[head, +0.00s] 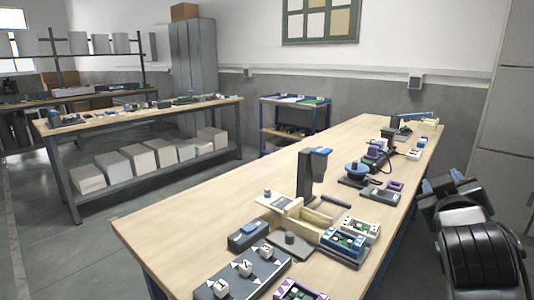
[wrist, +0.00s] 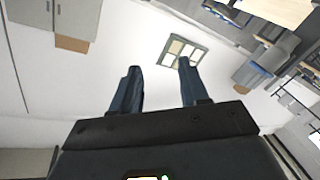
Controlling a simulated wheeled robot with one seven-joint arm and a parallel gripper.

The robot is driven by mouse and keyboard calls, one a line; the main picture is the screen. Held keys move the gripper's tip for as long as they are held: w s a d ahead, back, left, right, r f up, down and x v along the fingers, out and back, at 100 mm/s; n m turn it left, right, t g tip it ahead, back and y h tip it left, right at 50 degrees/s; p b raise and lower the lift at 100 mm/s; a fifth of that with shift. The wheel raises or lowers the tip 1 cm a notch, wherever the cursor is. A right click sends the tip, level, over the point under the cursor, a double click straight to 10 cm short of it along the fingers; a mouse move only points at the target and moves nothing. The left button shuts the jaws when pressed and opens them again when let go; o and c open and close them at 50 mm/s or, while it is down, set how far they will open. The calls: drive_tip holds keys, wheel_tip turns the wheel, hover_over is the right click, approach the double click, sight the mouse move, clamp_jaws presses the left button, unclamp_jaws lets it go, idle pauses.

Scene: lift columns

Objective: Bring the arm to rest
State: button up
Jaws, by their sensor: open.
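My arm (head: 485,255) is folded at the right edge of the head view, beside the long wooden table and apart from it. My gripper (head: 441,181) is at its upper end, with bluish fingers pointing up. In the wrist view my gripper (wrist: 158,82) has two dark blue fingers spread well apart with nothing between them.
The long wooden table (head: 190,215) carries a column fixture (head: 311,175), a switch panel (head: 243,272), a blue round part (head: 357,168) and trays. A second workbench (head: 150,113) stands at left. Grey cabinets (head: 508,130) stand close behind my arm. Floor between the tables is clear.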

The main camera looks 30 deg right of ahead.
drive_tip(key=s+a+f+n+t+y, duration=0.3)
drive_tip(key=s+a+f+n+y, duration=0.15)
drive_tip(key=a+f, duration=0.35)
drive_tip(key=s+a+f+n+t+y, duration=0.35)
drive_tip(key=a+f+y, duration=0.3)
drive_tip(key=a, duration=0.25)
drive_tip(key=s+a+f+m+g+y, duration=0.1)
drive_tip(key=s+a+m+y, duration=0.1)
drive_tip(key=s+a, duration=0.5)
drive_tip(key=s+a+f+m+y, duration=0.1)
drive_tip(key=s+a+f+m, duration=0.1)
drive_tip(key=s+a, duration=0.5)
drive_tip(key=s, duration=0.3)
drive_tip(key=shift+a+g+y, duration=0.15)
drive_tip(key=shift+g+y, duration=0.2)
drive_tip(key=shift+y, duration=0.05)
